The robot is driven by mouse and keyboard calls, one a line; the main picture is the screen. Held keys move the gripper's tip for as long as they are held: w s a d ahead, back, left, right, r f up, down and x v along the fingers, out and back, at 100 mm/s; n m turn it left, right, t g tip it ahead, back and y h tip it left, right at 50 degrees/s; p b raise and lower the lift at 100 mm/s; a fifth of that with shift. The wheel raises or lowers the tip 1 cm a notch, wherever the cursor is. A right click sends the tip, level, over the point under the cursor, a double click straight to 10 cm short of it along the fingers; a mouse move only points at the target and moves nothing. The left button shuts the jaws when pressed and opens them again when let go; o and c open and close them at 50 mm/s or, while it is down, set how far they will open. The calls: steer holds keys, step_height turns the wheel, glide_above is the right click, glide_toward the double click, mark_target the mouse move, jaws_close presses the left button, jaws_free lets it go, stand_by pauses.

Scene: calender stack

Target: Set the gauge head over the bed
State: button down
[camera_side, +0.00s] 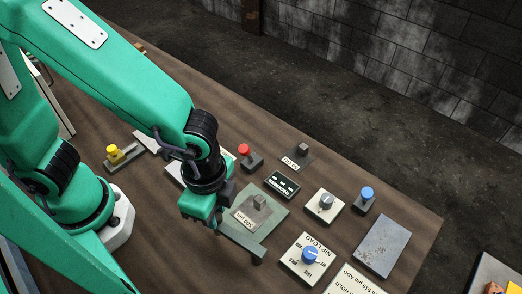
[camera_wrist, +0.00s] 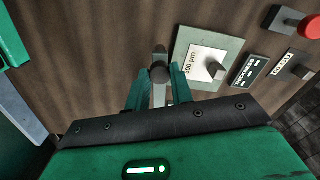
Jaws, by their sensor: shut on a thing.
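My gripper (camera_side: 214,226) is shut on a grey piece with a round knob and a narrow bar, which I take to be the gauge head (camera_wrist: 160,72). In the wrist view the green fingers (camera_wrist: 158,90) close on either side of it. In the side view a grey-green bar (camera_side: 243,240) reaches from beside my gripper along the near edge of a grey-green plate, probably the bed (camera_side: 272,222). A 500 µm card and a small grey knob sit on this plate, also seen in the wrist view (camera_wrist: 234,46). I cannot tell whether bar and plate touch.
A red button (camera_side: 244,150), a THICKNESS display (camera_side: 282,185), a grey-knob panel (camera_side: 325,205), a blue button (camera_side: 366,194) and a NIP LOAD dial (camera_side: 310,255) stand to the right. A yellow button (camera_side: 114,152) is at left. Bare wooden tabletop (camera_side: 190,255) lies in front.

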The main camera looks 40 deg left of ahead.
steer(key=w+d+m, duration=0.2)
steer(key=w+m, duration=0.5)
steer(key=m, duration=0.2)
stand_by(0.4)
steer(key=shift+w+r, duration=0.1)
steer(key=c, duration=1.2)
jaws_free()
step_height(320, 180, up, 8)
steer(key=shift+a, duration=0.1)
